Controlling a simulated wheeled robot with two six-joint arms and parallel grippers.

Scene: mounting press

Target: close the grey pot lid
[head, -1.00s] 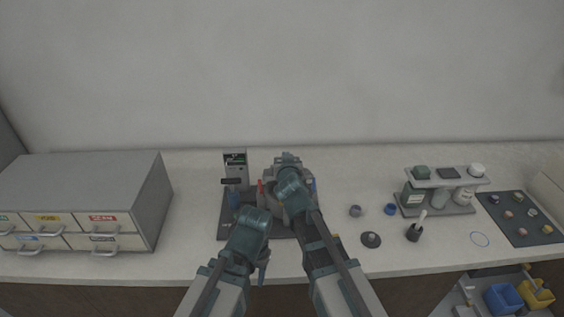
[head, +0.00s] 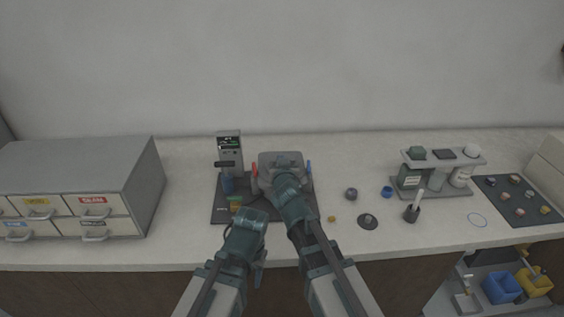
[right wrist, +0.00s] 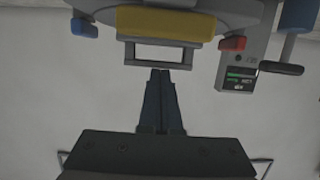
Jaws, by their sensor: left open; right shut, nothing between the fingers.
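The grey pot lid (head: 268,157) is on the press in the middle of the bench, partly hidden by my right arm in the head view. In the right wrist view a yellow bar (right wrist: 165,22) and a grey loop handle (right wrist: 130,53) show on the pot's front. My right gripper (right wrist: 160,73) is shut and empty, its tips close to the handle; I cannot tell if they touch. I cannot tell whether the lid lies fully down. My left gripper (head: 259,274) is open, low in front of the bench edge, away from the lid.
A control unit with a display (head: 229,152) stands left of the pot on a dark base (head: 222,213). A drawer cabinet (head: 80,185) is at left. A dark round piece (head: 368,221), a blue ring (head: 387,192) and a bottle rack (head: 440,158) are at right.

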